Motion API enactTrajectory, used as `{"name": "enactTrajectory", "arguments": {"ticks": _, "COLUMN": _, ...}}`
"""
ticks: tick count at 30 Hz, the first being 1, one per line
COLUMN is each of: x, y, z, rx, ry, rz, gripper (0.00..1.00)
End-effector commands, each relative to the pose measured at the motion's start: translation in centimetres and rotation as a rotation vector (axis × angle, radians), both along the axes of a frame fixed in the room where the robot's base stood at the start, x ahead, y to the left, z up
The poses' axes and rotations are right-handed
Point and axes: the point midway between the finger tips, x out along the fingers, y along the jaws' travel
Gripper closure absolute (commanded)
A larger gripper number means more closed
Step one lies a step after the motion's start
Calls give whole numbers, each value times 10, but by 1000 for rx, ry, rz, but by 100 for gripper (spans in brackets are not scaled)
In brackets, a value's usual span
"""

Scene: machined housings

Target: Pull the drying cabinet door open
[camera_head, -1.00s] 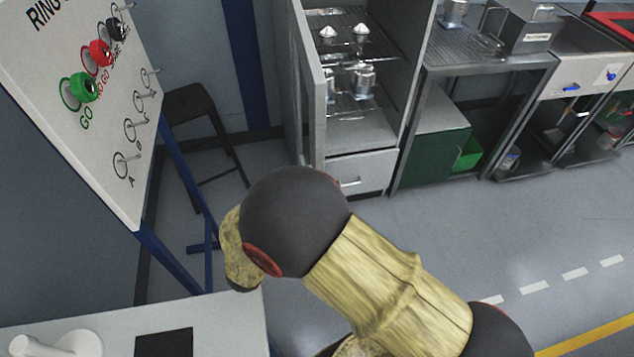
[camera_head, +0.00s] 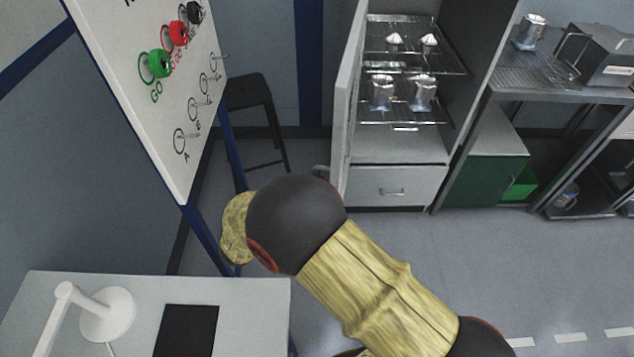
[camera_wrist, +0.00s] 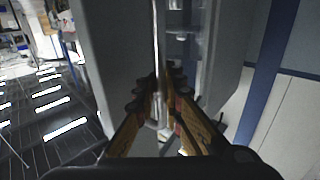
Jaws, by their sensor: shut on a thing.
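The drying cabinet (camera_head: 397,187) stands at the back, its front uncovered. Its door (camera_head: 349,95) stands swung out at the cabinet's left side, seen nearly edge-on in the head view. In the wrist view, an upright metal bar handle (camera_wrist: 156,45) runs down between the fingers of my gripper (camera_wrist: 160,88). The fingers are shut on this handle. In the head view my arm hides the fingers and the handle.
Metal vessels and white cones stand on the cabinet's wire shelves (camera_head: 405,118). A dark stool (camera_head: 252,92) and a board (camera_head: 150,100) with hooks stand left of the door. A white table (camera_head: 250,310) is at front left. Open floor (camera_head: 500,260) lies to the right.

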Motion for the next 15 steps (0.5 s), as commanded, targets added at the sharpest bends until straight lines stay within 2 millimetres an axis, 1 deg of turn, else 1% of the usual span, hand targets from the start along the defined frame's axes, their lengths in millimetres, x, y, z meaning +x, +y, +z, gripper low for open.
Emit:
{"name": "enactTrajectory", "arguments": {"ticks": 1, "x": -1, "y": -1, "z": -2, "rx": -2, "ry": 5, "rz": 0, "gripper": 100}}
{"name": "enactTrajectory", "arguments": {"ticks": 2, "x": -1, "y": -1, "z": -2, "rx": -2, "ry": 5, "rz": 0, "gripper": 90}}
{"name": "enactTrajectory", "arguments": {"ticks": 9, "x": -1, "y": 0, "z": -1, "rx": -1, "ry": 2, "rz": 0, "gripper": 76}}
{"name": "enactTrajectory", "arguments": {"ticks": 11, "x": -1, "y": 0, "z": -1, "rx": -1, "ry": 2, "rz": 0, "gripper": 74}}
{"name": "enactTrajectory", "arguments": {"ticks": 15, "x": 0, "y": 0, "z": -1, "rx": -1, "ry": 1, "rz": 0, "gripper": 74}}
